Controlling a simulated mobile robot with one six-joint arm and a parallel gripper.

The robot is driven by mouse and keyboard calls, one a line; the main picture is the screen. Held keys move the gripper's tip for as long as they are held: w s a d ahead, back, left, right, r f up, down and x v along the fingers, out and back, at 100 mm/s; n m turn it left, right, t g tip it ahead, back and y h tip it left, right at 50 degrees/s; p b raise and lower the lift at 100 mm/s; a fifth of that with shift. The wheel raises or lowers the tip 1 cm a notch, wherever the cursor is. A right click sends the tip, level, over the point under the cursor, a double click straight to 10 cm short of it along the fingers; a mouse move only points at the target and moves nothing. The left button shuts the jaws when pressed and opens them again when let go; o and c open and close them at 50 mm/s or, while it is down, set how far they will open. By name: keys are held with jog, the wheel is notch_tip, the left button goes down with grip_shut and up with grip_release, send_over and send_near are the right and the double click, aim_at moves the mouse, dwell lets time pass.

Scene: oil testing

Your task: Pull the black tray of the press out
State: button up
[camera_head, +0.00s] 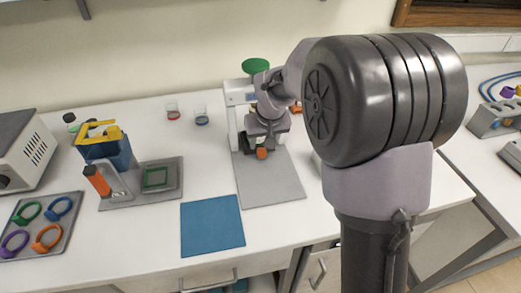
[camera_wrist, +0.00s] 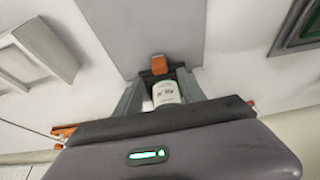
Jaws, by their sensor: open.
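The press (camera_head: 234,105) is a white frame with a green round top, standing at the back of the bench on a grey plate (camera_head: 273,183). Its black tray (camera_wrist: 147,76) has an orange handle (camera_head: 262,153), which also shows in the wrist view (camera_wrist: 160,65). A white container with a printed label (camera_wrist: 166,93) shows at the tray. My gripper (camera_head: 267,138) is open in front of the press; in the wrist view its fingers (camera_wrist: 161,88) lie either side of the container, near the handle. Whether they touch anything is unclear. My arm hides part of the press.
A blue mat (camera_head: 211,225) lies left of the plate. Farther left are a blue device with a yellow lever (camera_head: 104,150) and a tray of coloured rings (camera_head: 40,240). Two small glass beakers (camera_head: 202,116) stand behind. The grey plate before the press is clear.

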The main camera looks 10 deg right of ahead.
aim_at(262, 149)
jog(key=b+x, duration=0.1)
jog(key=x, duration=0.4)
grip_shut()
dwell(1.4)
